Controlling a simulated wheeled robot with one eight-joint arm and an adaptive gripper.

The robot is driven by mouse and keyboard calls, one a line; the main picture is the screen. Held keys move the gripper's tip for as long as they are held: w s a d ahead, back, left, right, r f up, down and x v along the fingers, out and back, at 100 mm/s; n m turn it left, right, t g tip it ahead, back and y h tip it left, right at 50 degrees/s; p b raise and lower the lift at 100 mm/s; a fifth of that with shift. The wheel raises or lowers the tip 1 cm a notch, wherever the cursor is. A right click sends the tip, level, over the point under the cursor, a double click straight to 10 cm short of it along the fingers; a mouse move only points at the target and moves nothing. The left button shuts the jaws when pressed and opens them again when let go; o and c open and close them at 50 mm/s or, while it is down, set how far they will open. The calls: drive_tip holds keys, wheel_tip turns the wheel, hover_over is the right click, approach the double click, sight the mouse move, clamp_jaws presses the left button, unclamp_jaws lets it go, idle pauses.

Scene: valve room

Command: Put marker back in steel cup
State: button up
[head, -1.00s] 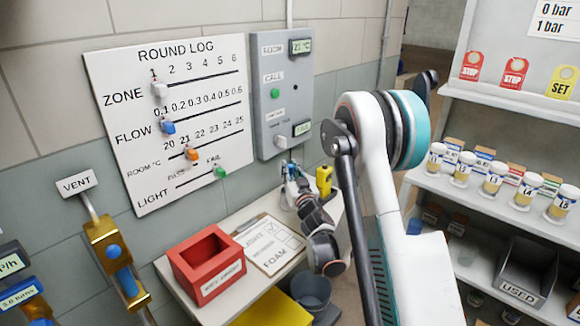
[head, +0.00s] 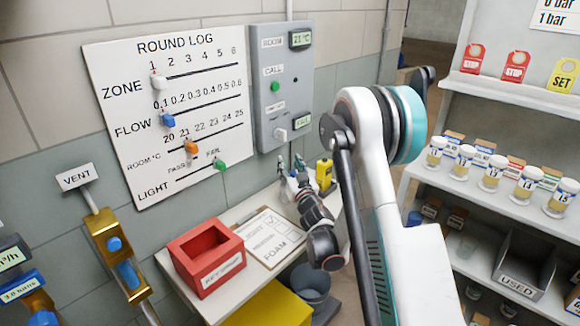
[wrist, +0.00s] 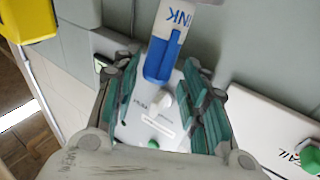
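My gripper (head: 291,166) hangs over the back of the small wall shelf in the head view. In the wrist view its green-padded fingers (wrist: 160,72) stand apart. A blue-and-white item lettered INK (wrist: 164,53), which looks like the marker, shows between and beyond the fingertips. Its blue end lies between the pads with visible gaps, and its white part runs off the top edge. I cannot tell whether the pads touch it. The steel cup cannot be made out for sure; the gripper and arm cover that part of the shelf in the head view.
A yellow item (head: 324,174) stands close to the gripper. A clipboard (head: 268,236) and a red open box (head: 207,257) lie on the shelf (head: 240,212). The round log board (head: 170,110) and grey call panel (head: 284,85) are on the wall behind. A dark bin (head: 312,283) is below.

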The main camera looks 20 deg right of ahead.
wheel_tip(320, 180, up, 10)
idle(0.8)
idle(0.4)
drive_tip(key=shift+r, duration=0.1)
drive_tip(key=s+r+m+g+h, duration=0.1)
drive_tip(key=s+r+g, duration=0.2)
drive_tip(key=s, duration=0.5)
drive_tip(key=s+r+m+g+h, duration=0.1)
drive_tip(key=s+r+g+h, duration=0.15)
drive_tip(key=s, duration=0.45)
drive_tip(key=s+a+f+n+g+y, duration=0.1)
drive_tip(key=s+a+f+g, duration=0.1)
drive_tip(key=s, duration=0.7)
drive_tip(key=s+a+f+n+g+y, duration=0.1)
drive_tip(key=s+a+f+g, duration=0.1)
drive_tip(key=s, duration=0.7)
drive_tip(key=s+a+f+n+g+y, duration=0.1)
drive_tip(key=s+a+f+g+y, duration=0.1)
drive_tip(key=s, duration=0.7)
drive_tip(key=a+f+g, duration=0.1)
drive_tip(key=a+f, duration=0.1)
drive_tip(key=a, duration=0.1)
drive_tip(key=shift+s+a+f, duration=0.15)
drive_tip(key=shift+s+a, duration=0.15)
drive_tip(key=shift+s, duration=0.05)
